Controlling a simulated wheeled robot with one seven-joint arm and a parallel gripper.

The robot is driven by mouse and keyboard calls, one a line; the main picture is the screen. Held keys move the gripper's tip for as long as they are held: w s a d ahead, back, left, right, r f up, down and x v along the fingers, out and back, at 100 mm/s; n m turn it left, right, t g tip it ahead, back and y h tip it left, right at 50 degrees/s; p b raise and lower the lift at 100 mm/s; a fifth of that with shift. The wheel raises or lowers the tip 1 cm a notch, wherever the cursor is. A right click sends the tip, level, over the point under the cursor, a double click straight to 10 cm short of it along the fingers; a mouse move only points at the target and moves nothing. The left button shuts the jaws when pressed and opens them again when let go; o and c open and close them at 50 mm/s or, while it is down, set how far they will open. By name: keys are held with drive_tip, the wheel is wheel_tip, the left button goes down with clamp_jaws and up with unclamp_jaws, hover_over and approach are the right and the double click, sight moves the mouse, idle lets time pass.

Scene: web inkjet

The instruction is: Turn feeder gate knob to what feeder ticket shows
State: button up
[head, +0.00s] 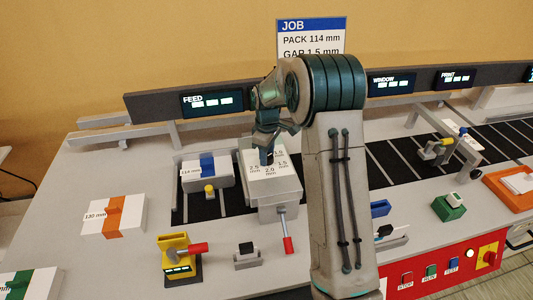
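The feeder gate block (273,190) is a pale box with mm labels on its top. I read 2.5 at left, 2.0 in front and 1.5 at right; another label behind is too small to read surely. My gripper (267,155) points down over the middle of this top. The knob there is mostly hidden by the fingers, so I cannot tell its pointing or whether the fingers grip it. A job sign (310,38) on the back wall reads PACK 114 mm and GAP 1.5 mm; its lower part is cut off by my arm.
A pack marked 114 mm (220,176) with a blue band lies left of the block. A red-handled lever (288,244) sticks out in front. A pack marked 130 mm (100,218) and a yellow device (174,250) stand at left. A red button panel (440,272) is at right.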

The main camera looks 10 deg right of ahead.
drive_tip(key=shift+m, duration=0.4)
drive_tip(key=m+b, duration=0.2)
drive_tip(key=m, duration=0.2)
drive_tip(key=shift+m, duration=0.3)
drive_tip(key=m+b, duration=0.1)
drive_tip(key=m, duration=0.5)
drive_tip(key=shift+m, duration=0.4)
drive_tip(key=o, duration=1)
wheel_tip(320, 180, up, 14)
drive_tip(key=shift+f+b, duration=0.1)
drive_tip(key=shift+b, duration=0.65)
